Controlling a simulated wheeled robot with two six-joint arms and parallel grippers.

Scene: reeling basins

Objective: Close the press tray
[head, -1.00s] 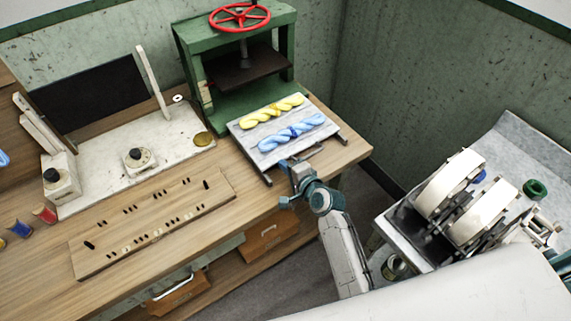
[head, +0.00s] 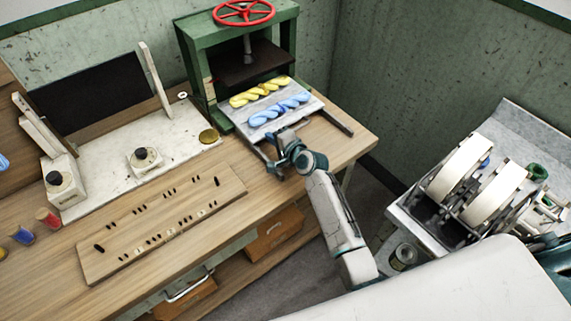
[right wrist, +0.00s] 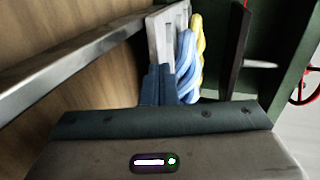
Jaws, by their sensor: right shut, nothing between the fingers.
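The press tray (head: 313,106) is a grey board carrying a yellow twisted skein (head: 260,92) and a blue twisted skein (head: 279,111). Its far part lies within the green press (head: 186,72), and its near part sticks out over two dark rails (head: 339,123). My right gripper (head: 279,134) is shut and empty at the tray's near edge. In the right wrist view its blue fingers (right wrist: 158,84) are together against or very close to the edge of the tray (right wrist: 160,38); exact contact is hard to tell. My left gripper is not in view.
The press has a red handwheel (head: 244,12) and a dark plate (head: 250,62) raised above the tray. A wooden board with holes (head: 160,225) and a white slab with knobs (head: 150,160) lie to the left. A reeling machine (head: 460,170) stands at the right.

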